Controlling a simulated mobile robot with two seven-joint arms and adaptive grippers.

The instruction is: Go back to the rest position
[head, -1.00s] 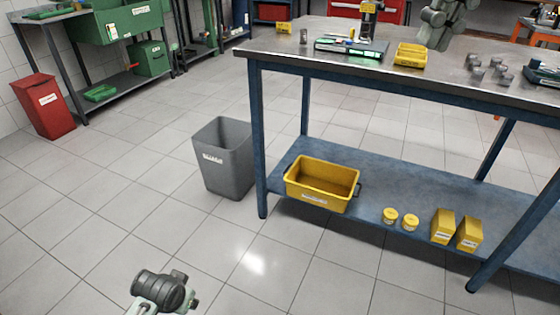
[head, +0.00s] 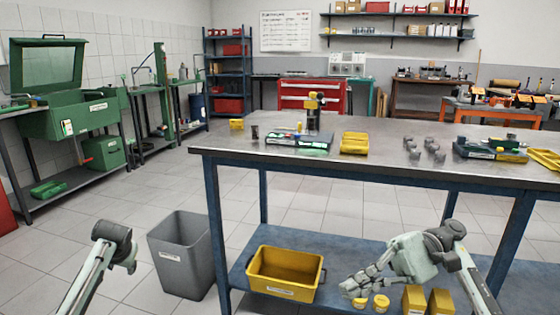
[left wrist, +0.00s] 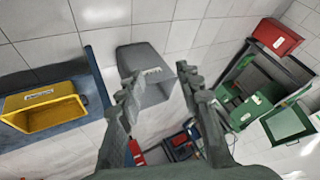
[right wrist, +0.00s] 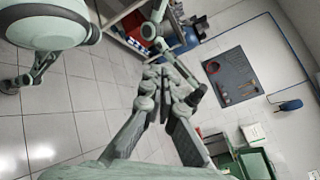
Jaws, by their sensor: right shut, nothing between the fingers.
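My left arm shows at the lower left of the head view, where its gripper is out of sight. In the left wrist view my left gripper (left wrist: 158,78) has its fingers spread apart with nothing between them. My right gripper (head: 350,288) is in front of the workbench's lower shelf in the head view, its fingers pointing left. In the right wrist view my right gripper (right wrist: 160,72) has its fingertips together and holds nothing.
A steel-topped workbench (head: 290,160) stands ahead. Its lower shelf carries a yellow bin (head: 285,275), yellow jars and yellow boxes (head: 414,300). A grey waste bin (head: 182,255) stands left of the bench. Green equipment (head: 70,115) is at the far left. Floor between is clear.

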